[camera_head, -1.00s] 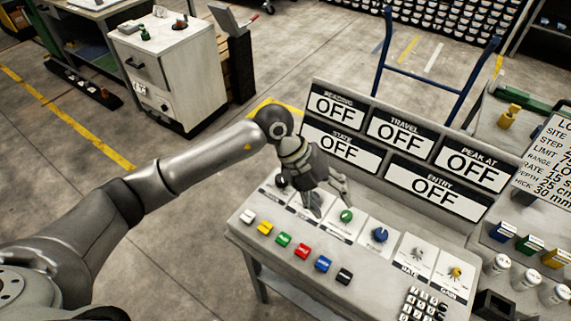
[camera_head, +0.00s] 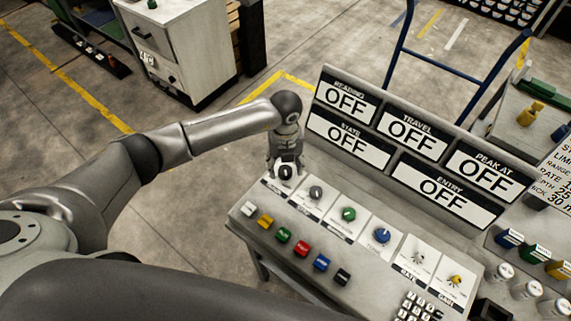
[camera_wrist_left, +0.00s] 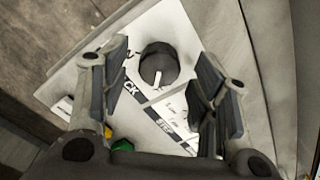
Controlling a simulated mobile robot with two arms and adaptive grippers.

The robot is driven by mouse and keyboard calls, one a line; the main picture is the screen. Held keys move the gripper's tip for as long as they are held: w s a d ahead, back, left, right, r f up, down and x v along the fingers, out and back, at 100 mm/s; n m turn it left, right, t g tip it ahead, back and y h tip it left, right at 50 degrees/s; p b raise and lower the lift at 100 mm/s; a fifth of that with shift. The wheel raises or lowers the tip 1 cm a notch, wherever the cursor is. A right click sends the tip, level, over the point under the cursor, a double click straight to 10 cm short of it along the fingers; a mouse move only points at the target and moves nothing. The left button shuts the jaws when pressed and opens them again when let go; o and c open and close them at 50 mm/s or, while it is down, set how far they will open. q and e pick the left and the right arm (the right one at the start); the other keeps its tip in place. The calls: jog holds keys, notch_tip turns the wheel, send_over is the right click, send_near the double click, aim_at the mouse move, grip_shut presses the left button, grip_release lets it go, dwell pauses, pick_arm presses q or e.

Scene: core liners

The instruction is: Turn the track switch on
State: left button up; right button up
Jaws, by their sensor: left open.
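The track switch is a black rotary knob (camera_wrist_left: 158,64) on a white plate whose label partly reads "CK". A white pointer mark shows on its lower side in the left wrist view. In the head view this knob (camera_head: 286,173) is the leftmost in the console's row. My left gripper (camera_head: 286,163) is open and points down over it. In the left wrist view its two fingers stand on either side of the knob, with gaps showing. My right gripper is not in view.
Other knobs stand to the right, the nearest dark grey (camera_head: 316,192), then a green one (camera_head: 348,214). Coloured push buttons (camera_head: 283,235) line the console's front. Display signs (camera_head: 345,101) reading OFF rise behind. A blue-framed cart (camera_head: 453,60) is beyond.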

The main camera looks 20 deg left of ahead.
pick_arm(q)
jog(key=shift+s+f, duration=0.1)
jog(key=shift+f, duration=0.65)
jog(key=shift+c, duration=1.8)
jog(key=c, duration=0.7)
jog(key=shift+o, duration=0.2)
jog(key=shift+f+m+b, duration=0.1)
jog(key=shift+m+b, duration=0.2)
jog(key=shift+b, duration=0.05)
jog(key=shift+f+m+b, duration=0.1)
jog(key=shift+m+b, duration=0.8)
jog(key=shift+b, duration=0.05)
jog(key=m+b, duration=1.2)
jog(key=b, duration=0.1)
jog(key=shift+m+b, duration=0.3)
jog(key=shift+r+m+b, duration=0.2)
jog(key=shift+m+b, duration=1.3)
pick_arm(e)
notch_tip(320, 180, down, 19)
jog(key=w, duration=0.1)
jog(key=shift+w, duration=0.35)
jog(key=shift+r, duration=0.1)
